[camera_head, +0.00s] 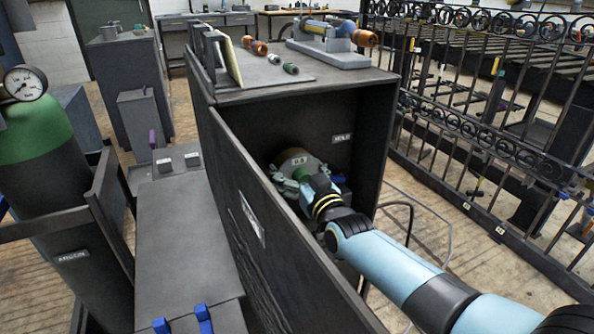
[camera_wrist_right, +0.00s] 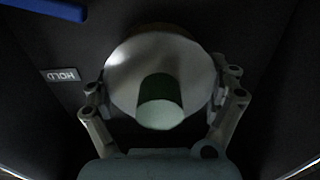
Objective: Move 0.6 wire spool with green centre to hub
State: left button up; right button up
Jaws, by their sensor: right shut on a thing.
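A pale wire spool with a green centre (camera_head: 294,160) is inside the dark open cabinet (camera_head: 362,130). Its small number label is hard to read. In the right wrist view the spool (camera_wrist_right: 125,75) faces me, with the green core in its middle. My right gripper (camera_head: 303,176) reaches into the cabinet and is shut on the spool. In the wrist view its fingers (camera_wrist_right: 163,95) clasp the rim from both sides. I cannot tell whether the spool touches the cabinet floor. My left gripper is not in view. No hub is identifiable.
The cabinet door (camera_head: 250,200) stands open to the left of my right arm. A HOLD label (camera_head: 342,138) is on the back wall. A wrought-iron gate (camera_head: 480,100) stands right, a gas cylinder (camera_head: 40,160) left.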

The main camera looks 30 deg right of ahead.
jog(key=shift+w+r, duration=0.2)
jog(key=shift+w, duration=0.4)
dwell(1.1)
jog(key=o, duration=1.4)
jog(key=shift+s, duration=0.1)
jog(key=shift+f, duration=0.15)
